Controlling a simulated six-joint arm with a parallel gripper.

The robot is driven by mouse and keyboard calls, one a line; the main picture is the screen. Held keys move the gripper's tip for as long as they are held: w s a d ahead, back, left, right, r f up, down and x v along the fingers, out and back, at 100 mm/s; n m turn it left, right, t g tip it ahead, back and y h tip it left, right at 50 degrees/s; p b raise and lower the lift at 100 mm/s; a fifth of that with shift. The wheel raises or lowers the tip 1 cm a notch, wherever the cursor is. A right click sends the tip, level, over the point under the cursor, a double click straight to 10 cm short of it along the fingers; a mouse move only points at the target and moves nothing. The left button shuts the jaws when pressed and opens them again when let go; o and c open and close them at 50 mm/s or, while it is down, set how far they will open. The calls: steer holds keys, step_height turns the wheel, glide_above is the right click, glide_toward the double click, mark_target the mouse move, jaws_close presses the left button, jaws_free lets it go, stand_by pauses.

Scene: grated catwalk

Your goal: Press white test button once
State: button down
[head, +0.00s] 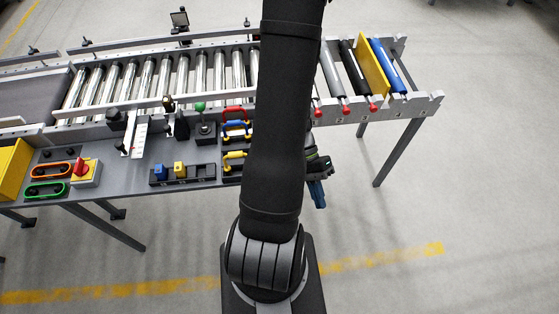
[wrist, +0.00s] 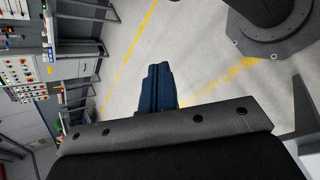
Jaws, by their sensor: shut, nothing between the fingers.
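My gripper (head: 318,194) hangs to the right of my dark arm in the head view, off the right end of the control shelf and clear of it. Its blue fingers also show in the wrist view (wrist: 159,84), closed together with nothing between them, above bare floor. I cannot make out a white test button in either view. My arm covers part of the shelf and conveyor in the head view, so it may be hidden there.
A roller conveyor (head: 150,78) runs behind. Control panels (wrist: 22,72) stand at left in the wrist view.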

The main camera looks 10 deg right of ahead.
steer(key=w+r+n+t+h, duration=0.3)
steer(key=w+n+t+h, duration=0.3)
steer(key=w+n+t, duration=0.5)
steer(key=w+a+r+n+t, duration=0.1)
steer(key=w+a+n+t, duration=0.1)
steer(key=a+n, duration=0.2)
steer(key=w+a+r+n+t+y, duration=0.1)
steer(key=w+a+r+n+t, duration=0.1)
steer(key=a+n, duration=0.3)
steer(key=n, duration=0.3)
steer(key=shift+w+n, duration=0.35)
steer(key=shift+n, duration=0.05)
steer(key=shift+f, duration=0.15)
steer(key=shift+f, duration=4.25)
steer(key=shift+f, duration=0.1)
steer(key=shift+f, duration=0.35)
